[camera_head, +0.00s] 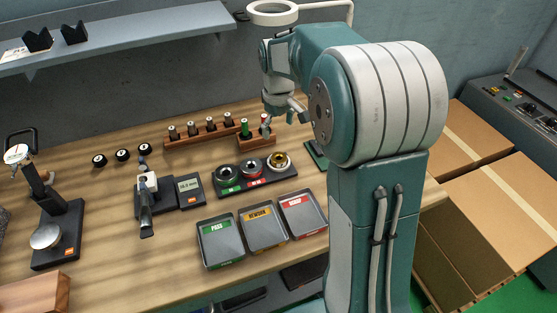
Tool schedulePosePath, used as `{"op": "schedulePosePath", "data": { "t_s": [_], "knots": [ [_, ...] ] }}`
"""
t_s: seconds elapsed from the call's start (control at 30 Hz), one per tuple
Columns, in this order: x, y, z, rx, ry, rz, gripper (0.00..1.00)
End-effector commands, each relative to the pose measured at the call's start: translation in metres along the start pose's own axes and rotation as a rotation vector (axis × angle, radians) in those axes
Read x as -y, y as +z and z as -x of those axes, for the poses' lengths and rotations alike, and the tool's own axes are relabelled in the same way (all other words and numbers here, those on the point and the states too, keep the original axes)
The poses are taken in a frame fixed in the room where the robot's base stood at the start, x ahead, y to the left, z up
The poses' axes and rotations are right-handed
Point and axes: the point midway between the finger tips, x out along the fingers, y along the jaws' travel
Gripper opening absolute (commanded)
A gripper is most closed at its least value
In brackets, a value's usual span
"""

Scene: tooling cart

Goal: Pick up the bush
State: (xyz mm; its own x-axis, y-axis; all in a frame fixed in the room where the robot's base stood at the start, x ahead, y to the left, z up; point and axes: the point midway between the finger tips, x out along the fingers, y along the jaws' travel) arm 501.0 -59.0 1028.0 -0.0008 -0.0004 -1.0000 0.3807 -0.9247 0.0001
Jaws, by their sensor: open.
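Three small dark round pieces with pale centres, which look like bushes, sit in a row on the left part of the wooden bench: the left one (99,160), the middle one (122,155) and the right one (144,149). I cannot tell which one the task means. My gripper (286,115) is open above the back right of the bench, well to the right of these pieces. It is close to a small wooden block (257,142) with a green-topped and a red-topped plug. No object shows clearly between its fingers.
A wooden rack (190,141) holds several dark plugs. Cardboard boxes (510,200) stand right.

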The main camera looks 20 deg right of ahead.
Motion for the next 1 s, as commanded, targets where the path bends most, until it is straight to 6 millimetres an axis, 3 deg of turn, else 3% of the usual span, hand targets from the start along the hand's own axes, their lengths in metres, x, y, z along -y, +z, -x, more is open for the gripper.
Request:
{"op": "schedulePosePath", "data": {
  "t_s": [0.2,0.47,0.7,1.0],
  "knots": [
    [0.001,0.001,-0.036,0.004,-0.002,-0.001,0.98],
    [0.001,0.002,-0.060,0.002,-0.001,-0.001,0.98],
    [0.001,0.004,-0.096,0.003,-0.002,-0.001,0.98],
    [0.001,0.004,-0.103,0.000,0.000,-0.001,0.98]
  ]
}}
